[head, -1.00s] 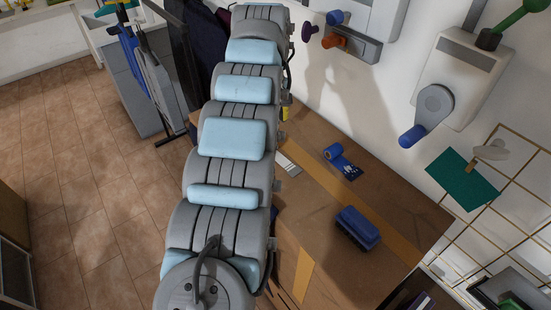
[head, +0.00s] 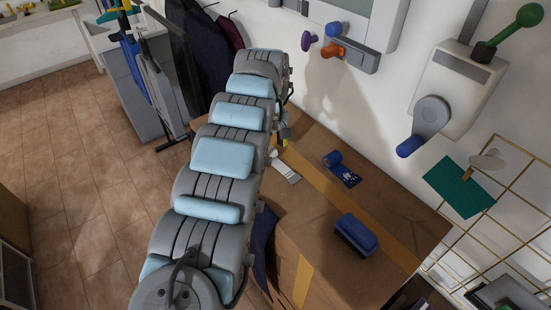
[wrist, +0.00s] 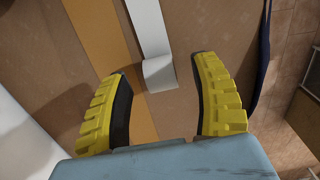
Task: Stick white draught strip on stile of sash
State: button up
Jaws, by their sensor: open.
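The white strip (head: 285,170) lies on a brown cardboard-like surface just right of my arm in the head view. In the wrist view the white strip (wrist: 150,35) runs down from the top edge, and its near end looks loose or curled. My gripper (wrist: 162,70) has two yellow fingers with dark inner pads, spread wide. The strip's near end shows between the fingertips, with clear space on both sides; I cannot tell the height gap. In the head view my arm mostly hides the gripper. I cannot make out a sash or its stile.
Wall fixtures with knobs (head: 333,50) stand behind. Tiled floor lies open at left.

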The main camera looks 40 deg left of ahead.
jog(key=shift+f, duration=1.1)
jog(key=c, duration=1.1)
jog(key=shift+o, duration=0.2)
jog(key=shift+r, duration=0.15)
notch_tip(320, 180, up, 8)
jog(key=shift+w+f+b, duration=0.1)
jog(key=shift+w+b, duration=0.05)
jog(key=shift+b, duration=0.55)
jog(key=shift+d+r+p, duration=0.1)
jog(key=shift+r+p, duration=0.2)
jog(key=shift+r, duration=0.5)
jog(key=r+p, duration=0.5)
jog(key=shift+s+r, duration=0.2)
jog(key=shift+r, duration=0.1)
notch_tip(320, 180, up, 2)
jog(key=shift+r+p, duration=0.2)
jog(key=shift+p, duration=1)
jog(key=shift+r, duration=0.15)
